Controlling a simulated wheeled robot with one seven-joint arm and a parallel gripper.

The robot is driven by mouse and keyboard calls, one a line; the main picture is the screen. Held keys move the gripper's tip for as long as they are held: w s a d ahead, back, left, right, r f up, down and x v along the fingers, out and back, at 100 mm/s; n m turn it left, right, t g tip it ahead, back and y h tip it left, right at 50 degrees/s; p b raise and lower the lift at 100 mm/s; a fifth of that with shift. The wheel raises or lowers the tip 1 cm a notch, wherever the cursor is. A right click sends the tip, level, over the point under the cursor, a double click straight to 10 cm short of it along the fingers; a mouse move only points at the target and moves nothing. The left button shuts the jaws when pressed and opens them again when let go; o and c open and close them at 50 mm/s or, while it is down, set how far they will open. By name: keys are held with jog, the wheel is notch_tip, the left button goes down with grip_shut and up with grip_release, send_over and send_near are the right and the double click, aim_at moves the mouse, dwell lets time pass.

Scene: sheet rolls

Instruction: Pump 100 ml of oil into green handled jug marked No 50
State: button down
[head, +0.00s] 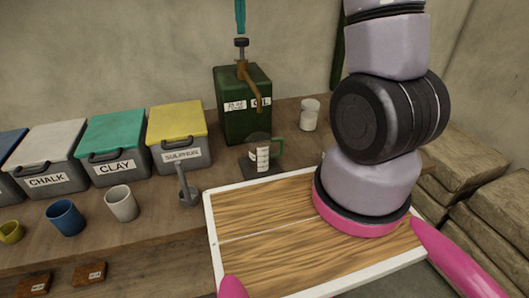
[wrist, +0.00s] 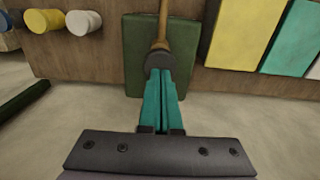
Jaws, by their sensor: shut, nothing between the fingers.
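The green oil can (head: 230,115) stands at the back of the bench, with a black pump knob (head: 241,42) and a brass spout (head: 252,85) pointing to the front. The green-handled jug (head: 262,155) stands upright on a dark pad (head: 262,172) in front of the can, below the spout. It has a white label too small to read. My gripper (head: 240,28) is shut, its teal fingers pointing down just above the knob. In the wrist view the knob (wrist: 158,60) shows at the tips of my gripper (wrist: 160,80); I cannot tell whether they touch. Any oil inside the jug is not visible.
Lidded bins marked chalk, clay and sulphur (head: 180,155) line the left. Cups (head: 121,203), a grey ladle (head: 188,190) and a white mug (head: 310,114) stand on the bench. A white-rimmed wooden tray (head: 212,245) is in front. Sacks (head: 490,180) lie at right.

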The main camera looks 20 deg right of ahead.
dwell(0.3)
notch_tip(320, 180, up, 6)
dwell(0.6)
jog(key=s+d+r+m+t+y, duration=0.15)
jog(key=s+r, duration=0.25)
jog(key=s, duration=0.4)
jog(key=s+d+r+t, duration=0.2)
jog(key=s+r, duration=0.2)
jog(key=s, duration=0.3)
jog(key=s+d+f+m+t, duration=0.1)
jog(key=s+t, duration=0.1)
jog(key=s, duration=0.5)
jog(key=s+d+f+m+t, duration=0.1)
jog(key=s, duration=0.7)
jog(key=shift+d+f+m+t, duration=0.15)
jog(key=shift+f+m+t, duration=0.2)
jog(key=shift+f, duration=0.05)
